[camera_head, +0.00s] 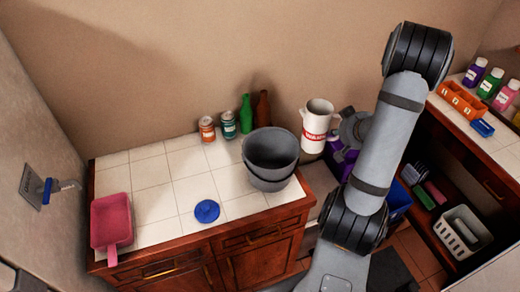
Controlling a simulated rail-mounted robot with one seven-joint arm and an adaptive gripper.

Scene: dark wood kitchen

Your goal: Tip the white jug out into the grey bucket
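The white jug (315,128), with a red label band and a handle on its left, is upright to the right of the grey bucket. It appears raised, with no support visible under it. My gripper (337,135) meets the jug's right side and appears shut on it; its fingertips are mostly hidden. The grey bucket (270,152) stands on the white tiled counter near its right end. Its opening faces up and its inside looks dark. The jug is apart from the bucket, and its contents cannot be seen.
Green (245,113) and brown (262,108) bottles stand behind the bucket, with two labelled jars (207,129) to their left. A blue lid (207,211) and a pink dustpan (111,222) lie on the counter. Its middle tiles are clear. Shelves with supplies stand at right.

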